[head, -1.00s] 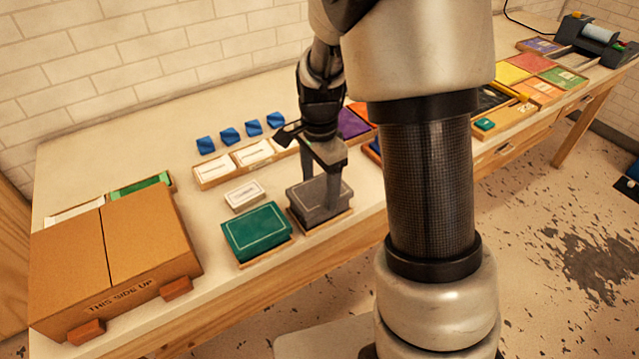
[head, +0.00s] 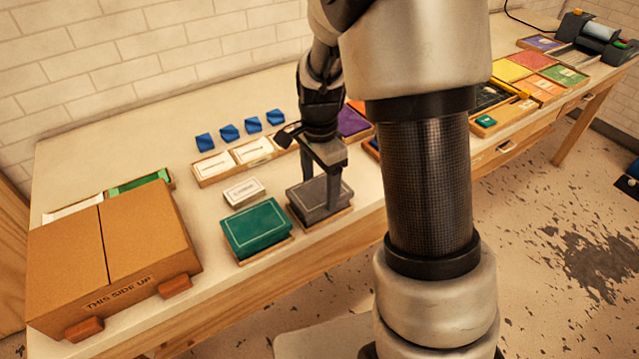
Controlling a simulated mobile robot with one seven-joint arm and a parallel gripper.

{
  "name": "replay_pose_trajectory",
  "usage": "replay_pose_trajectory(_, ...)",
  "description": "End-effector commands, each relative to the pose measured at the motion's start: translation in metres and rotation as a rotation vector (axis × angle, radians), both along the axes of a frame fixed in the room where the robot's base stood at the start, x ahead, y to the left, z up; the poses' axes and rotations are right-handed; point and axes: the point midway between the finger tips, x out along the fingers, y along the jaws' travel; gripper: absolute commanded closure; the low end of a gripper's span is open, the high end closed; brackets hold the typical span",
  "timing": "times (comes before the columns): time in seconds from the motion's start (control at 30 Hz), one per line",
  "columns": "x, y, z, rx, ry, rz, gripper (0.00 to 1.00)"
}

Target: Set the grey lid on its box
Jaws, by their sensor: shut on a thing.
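The grey lid (head: 312,203) is near the table's front edge, just right of a green lidded box. My gripper (head: 322,194) points down from above and is shut on the grey lid, with a finger on its near side. The lid sits over its box (head: 322,221), of which only a thin tan edge shows below the lid. Whether the lid is fully down on the box I cannot tell. The far finger is partly hidden.
A green lidded box (head: 257,229) stands close to the left, with a small white box (head: 244,190) behind it. A large cardboard carton (head: 110,255) fills the table's left end. Several blue pieces (head: 229,133) and a tray with white cards (head: 233,157) lie behind.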

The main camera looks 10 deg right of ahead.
Motion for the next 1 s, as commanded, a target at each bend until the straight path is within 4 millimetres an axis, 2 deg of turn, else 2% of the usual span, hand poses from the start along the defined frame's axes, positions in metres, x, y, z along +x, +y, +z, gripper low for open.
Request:
replay_pose_trajectory(0.37,0.000,0.000,-0.006,0.000,0.000,0.000,0.52)
replay_pose_trajectory(0.4,0.000,0.000,-0.006,0.000,0.000,0.000,0.25)
replay_pose_trajectory(0.5,0.000,0.000,-0.006,0.000,0.000,0.000,0.08)
replay_pose_trajectory(0.83,0.000,0.000,-0.003,0.000,-0.001,0.000,0.08)
replay_pose_trajectory(1.0,0.001,0.000,0.018,0.000,-0.004,0.001,0.08)
